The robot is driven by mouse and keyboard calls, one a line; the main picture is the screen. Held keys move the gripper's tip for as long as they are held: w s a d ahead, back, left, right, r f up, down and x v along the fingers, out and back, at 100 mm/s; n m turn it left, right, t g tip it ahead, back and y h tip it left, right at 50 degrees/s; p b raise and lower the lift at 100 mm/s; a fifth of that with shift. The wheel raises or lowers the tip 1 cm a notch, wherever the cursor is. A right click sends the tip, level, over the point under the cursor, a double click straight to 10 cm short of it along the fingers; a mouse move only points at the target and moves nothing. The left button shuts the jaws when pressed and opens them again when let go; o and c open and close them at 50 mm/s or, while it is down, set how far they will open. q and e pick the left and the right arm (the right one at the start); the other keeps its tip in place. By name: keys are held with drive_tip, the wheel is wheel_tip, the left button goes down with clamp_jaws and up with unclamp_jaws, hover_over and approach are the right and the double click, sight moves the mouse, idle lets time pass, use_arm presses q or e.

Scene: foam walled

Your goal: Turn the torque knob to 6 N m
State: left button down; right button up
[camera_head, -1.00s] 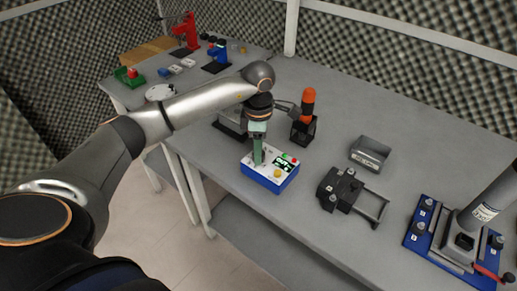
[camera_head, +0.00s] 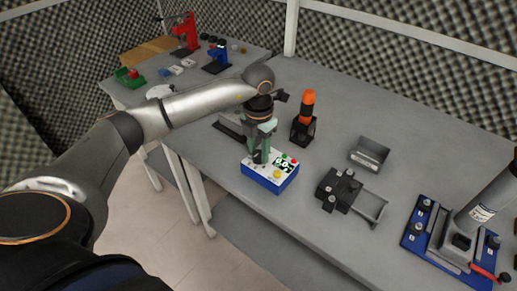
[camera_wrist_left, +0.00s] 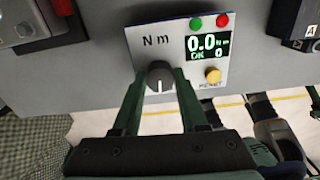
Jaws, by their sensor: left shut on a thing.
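The torque box (camera_head: 266,184) is blue with a white top and sits on the grey table. Its top also shows in the wrist view (camera_wrist_left: 150,32), with "N m" lettering and a display (camera_wrist_left: 207,46) reading 0.0 N m, OK 0. The dark round knob (camera_wrist_left: 159,76) has a white pointer line directed toward my palm in that view. My left gripper (camera_head: 260,160) reaches down onto the box; its green fingers (camera_wrist_left: 160,88) are shut on the knob, one on each side. The head view hides the knob behind the fingers. My right gripper is not in view.
On the box are a green button (camera_wrist_left: 195,22), a red button (camera_wrist_left: 222,20) and a yellow reset button (camera_wrist_left: 212,76). An orange-handled tool (camera_head: 306,108) stands behind it. A black fixture (camera_head: 339,188) and grey bin (camera_head: 369,154) lie to the right.

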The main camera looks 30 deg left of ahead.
sight(259, 153)
use_arm(q)
drive_tip(key=n+p, duration=0.1)
drive_tip(key=n, duration=0.4)
drive_tip(key=shift+r, duration=0.1)
drive_tip(key=shift+w+n, duration=0.1)
drive_tip(key=shift+n, duration=0.3)
drive_tip(key=shift+c, duration=2.2)
unclamp_jaws()
wheel_tip(259, 153, up, 12)
drive_tip(key=shift+r+b, duration=0.2)
drive_tip(key=shift+b, duration=0.1)
